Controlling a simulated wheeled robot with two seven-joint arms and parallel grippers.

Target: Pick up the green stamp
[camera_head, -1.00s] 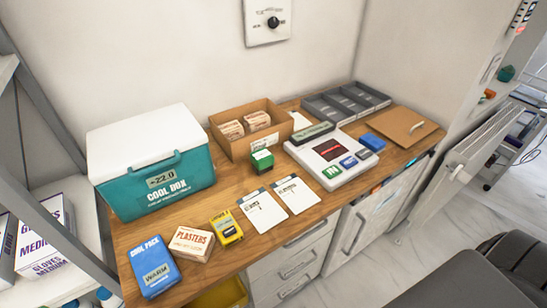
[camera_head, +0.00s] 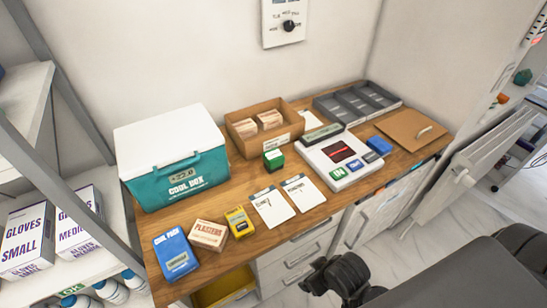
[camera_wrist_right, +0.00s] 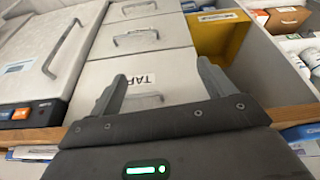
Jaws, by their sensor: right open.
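The green stamp (camera_head: 273,158) is a small green and black block. It stands on the wooden counter (camera_head: 222,205) in the head view, in front of the cardboard box and behind two white cards. Nothing holds it. My right gripper (camera_head: 340,278) shows dark at the bottom of the head view, in front of the drawers and well away from the stamp. In the right wrist view my right gripper (camera_wrist_right: 160,80) has its two fingers apart and nothing between them. The stamp does not show in that view. My left gripper is not in view.
A teal cool box (camera_head: 172,170) stands left of the stamp. A cardboard box (camera_head: 243,147) is behind it, and a white device (camera_head: 352,176) with coloured pads is to its right. White cards (camera_head: 271,207), a yellow box (camera_head: 240,222) and a blue cool pack (camera_head: 176,256) lie in front.

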